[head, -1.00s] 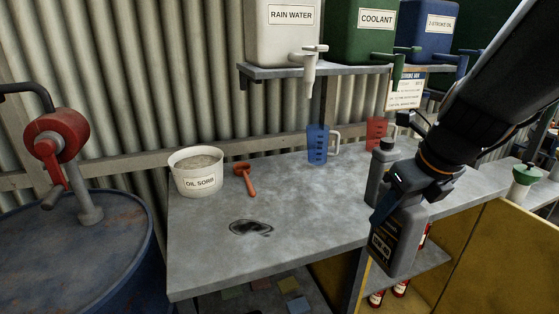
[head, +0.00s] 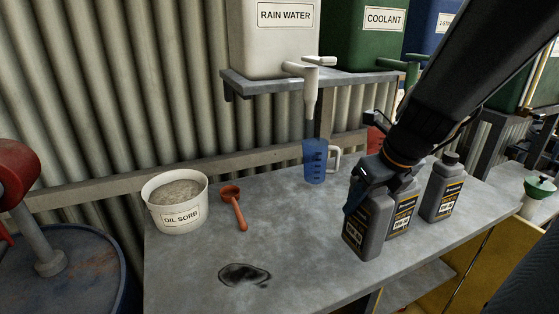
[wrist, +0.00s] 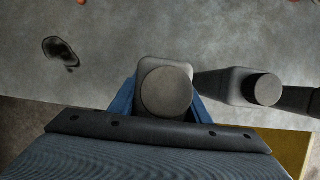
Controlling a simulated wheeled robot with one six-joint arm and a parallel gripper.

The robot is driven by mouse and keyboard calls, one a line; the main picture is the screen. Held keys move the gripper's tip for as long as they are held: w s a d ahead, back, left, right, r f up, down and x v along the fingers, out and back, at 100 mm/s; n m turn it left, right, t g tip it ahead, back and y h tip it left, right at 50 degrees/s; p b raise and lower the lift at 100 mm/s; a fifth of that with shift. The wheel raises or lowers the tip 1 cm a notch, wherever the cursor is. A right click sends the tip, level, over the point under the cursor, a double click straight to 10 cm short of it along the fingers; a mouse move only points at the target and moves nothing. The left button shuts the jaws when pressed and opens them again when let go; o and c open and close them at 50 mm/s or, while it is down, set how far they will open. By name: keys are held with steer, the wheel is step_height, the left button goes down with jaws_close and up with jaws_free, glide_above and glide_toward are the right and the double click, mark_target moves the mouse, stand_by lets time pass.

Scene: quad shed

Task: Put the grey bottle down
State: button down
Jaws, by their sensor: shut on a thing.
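My gripper (head: 374,183) is shut on a grey bottle (head: 364,230) with a dark label. The bottle is upright at the bench's front edge side, and its base is at or just above the grey bench top (head: 200,262); I cannot tell if it touches. In the wrist view its round cap (wrist: 167,92) is between the blue fingers. A second grey bottle (head: 403,215) stands close behind it, partly hidden by it and my gripper. A third grey bottle (head: 443,190) stands further right.
A blue measuring jug (head: 315,162) stands under the white rain water tap (head: 310,90). A red jug (head: 375,140) is partly hidden behind my arm. An oil sorb tub (head: 176,205), an orange scoop (head: 235,207) and a dark spill (head: 244,274) are left. The middle bench is clear.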

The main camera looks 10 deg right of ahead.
steer(key=w+a+f+p, duration=0.1)
steer(key=w, duration=0.6)
steer(key=w+a+f+p, duration=0.2)
steer(key=w, duration=0.6)
steer(key=shift+f, duration=0.35)
steer(key=c, duration=1.4)
jaws_free()
steer(key=shift+f, duration=0.1)
steer(key=o, duration=0.4)
